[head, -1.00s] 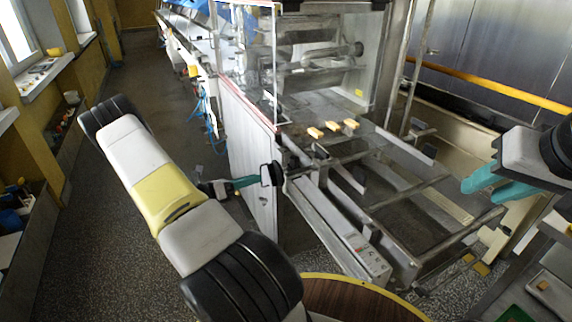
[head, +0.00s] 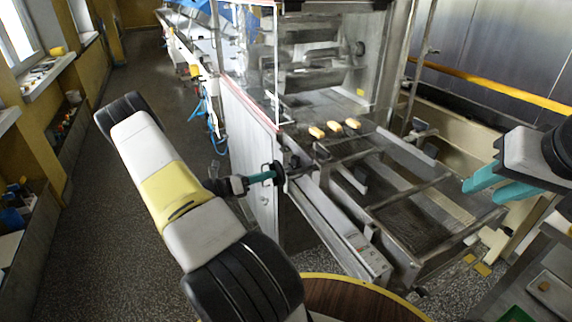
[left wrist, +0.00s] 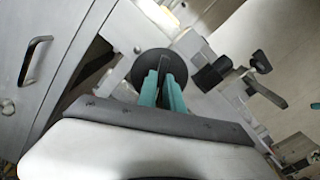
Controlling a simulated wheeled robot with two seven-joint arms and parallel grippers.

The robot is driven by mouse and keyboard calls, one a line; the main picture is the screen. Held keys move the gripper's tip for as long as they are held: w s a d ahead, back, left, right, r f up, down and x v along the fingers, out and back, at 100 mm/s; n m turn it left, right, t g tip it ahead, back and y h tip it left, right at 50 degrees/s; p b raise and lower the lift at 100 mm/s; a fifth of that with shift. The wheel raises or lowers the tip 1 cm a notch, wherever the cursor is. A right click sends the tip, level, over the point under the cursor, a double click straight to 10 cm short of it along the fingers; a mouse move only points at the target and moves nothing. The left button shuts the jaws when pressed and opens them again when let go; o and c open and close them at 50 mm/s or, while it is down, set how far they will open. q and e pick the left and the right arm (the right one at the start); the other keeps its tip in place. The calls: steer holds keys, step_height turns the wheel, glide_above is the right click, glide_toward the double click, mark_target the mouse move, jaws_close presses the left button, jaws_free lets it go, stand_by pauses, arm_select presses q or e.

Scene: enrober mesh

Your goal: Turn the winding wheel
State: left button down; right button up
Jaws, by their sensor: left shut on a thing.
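The winding wheel (left wrist: 150,70) is a small dark disc on the side of the steel machine. It shows in the left wrist view just beyond my fingertips, and in the head view (head: 278,172) beside the machine's front corner. My left gripper (head: 270,176) has teal fingers that reach the wheel from the left. In the left wrist view its fingers (left wrist: 163,75) are close together over the wheel's face, shut on a part of it; the fingers hide the gripped part. My right gripper (head: 487,185) is at the right edge, its teal fingers apart and empty.
The machine's mesh belt (head: 410,222) extends to the front right, with several yellow-topped pieces (head: 334,127) at its far end. A round wooden table (head: 350,300) stands at the bottom. Floor is clear on the left.

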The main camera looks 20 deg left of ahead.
arm_select(q)
steer(key=shift+m, duration=0.3)
steer(key=shift+s+d+f+m, duration=0.1)
steer(key=shift+s+d+m, duration=0.05)
steer(key=shift+m, duration=4.35)
steer(key=shift+s+d+m, duration=0.1)
steer(key=shift+m, duration=4.4)
steer(key=c, duration=1.5)
jaws_free()
